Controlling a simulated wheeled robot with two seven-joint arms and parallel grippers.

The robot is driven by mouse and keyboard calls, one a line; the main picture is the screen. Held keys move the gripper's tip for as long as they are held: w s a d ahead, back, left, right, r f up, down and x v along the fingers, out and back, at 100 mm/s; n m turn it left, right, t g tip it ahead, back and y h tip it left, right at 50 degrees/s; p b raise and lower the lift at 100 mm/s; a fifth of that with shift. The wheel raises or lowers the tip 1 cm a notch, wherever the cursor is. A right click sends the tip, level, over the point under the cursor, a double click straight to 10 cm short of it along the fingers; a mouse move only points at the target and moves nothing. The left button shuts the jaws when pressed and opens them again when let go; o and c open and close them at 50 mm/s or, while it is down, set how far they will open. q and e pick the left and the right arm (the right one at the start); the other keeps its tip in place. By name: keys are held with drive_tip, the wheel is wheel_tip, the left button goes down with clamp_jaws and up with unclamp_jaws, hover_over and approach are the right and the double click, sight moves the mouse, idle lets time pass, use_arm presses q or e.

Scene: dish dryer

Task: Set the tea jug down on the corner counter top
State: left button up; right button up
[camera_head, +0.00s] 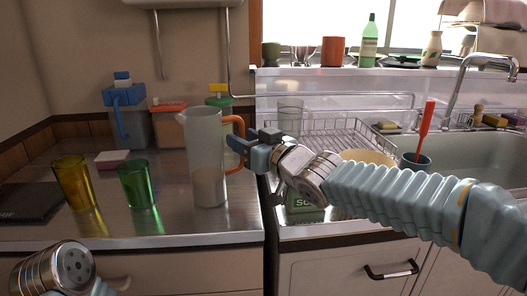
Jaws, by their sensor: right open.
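The tea jug (208,150) is a tall clear jug with an orange handle. It stands upright on the steel corner counter top (140,226), near the counter's right end. My right gripper (238,150) is at the jug's orange handle, coming in from the right, with its fingers open. The overlap hides whether the fingers touch the handle. My left arm (62,270) shows only in part at the bottom left, and its fingers are not visible.
Yellow (75,184) and green (138,184) glasses stand left of the jug. A blue-topped container (126,122) and an orange-lidded box (168,125) stand behind. A wire dish rack (330,137) and sink (480,150) are at right. The counter front is clear.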

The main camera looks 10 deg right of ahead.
drive_tip(key=b+v, duration=0.2)
drive_tip(key=v, duration=0.7)
drive_tip(key=shift+s+d, duration=0.15)
drive_tip(key=shift+s, duration=0.1)
drive_tip(key=shift+f, duration=0.1)
